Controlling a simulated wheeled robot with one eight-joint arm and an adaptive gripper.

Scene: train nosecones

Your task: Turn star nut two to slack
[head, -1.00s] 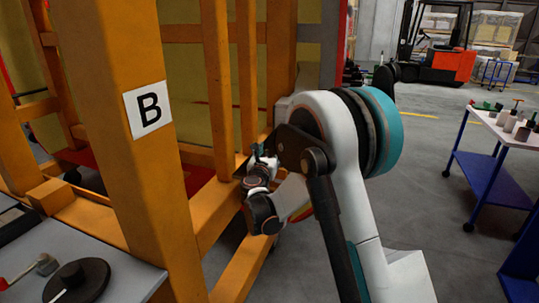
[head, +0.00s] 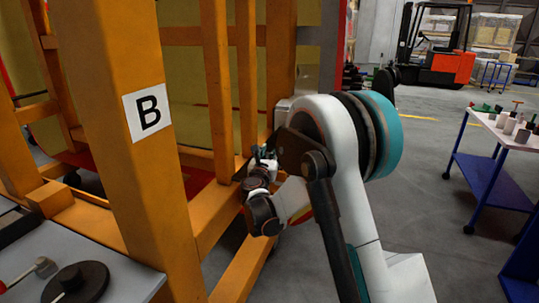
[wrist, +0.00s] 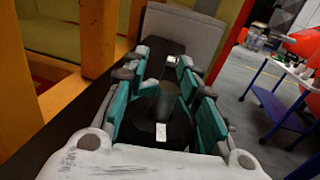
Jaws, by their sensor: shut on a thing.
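In the head view my gripper (head: 262,160) is at the orange frame, near the foot of its uprights. It is small there and partly hidden by my wrist. In the wrist view my gripper (wrist: 161,64) has its teal fingers on both sides of a dark, upright stem-like part (wrist: 164,92), which I take for the star nut. The gripper is shut on it. The nut's arms and thread cannot be made out, and no number shows on it.
The orange post (head: 130,120) with a white B label stands left of my arm. A grey table (head: 110,275) with a black disc is at the lower left. A blue trolley (head: 490,165) and a forklift (head: 437,50) stand right, with open floor between.

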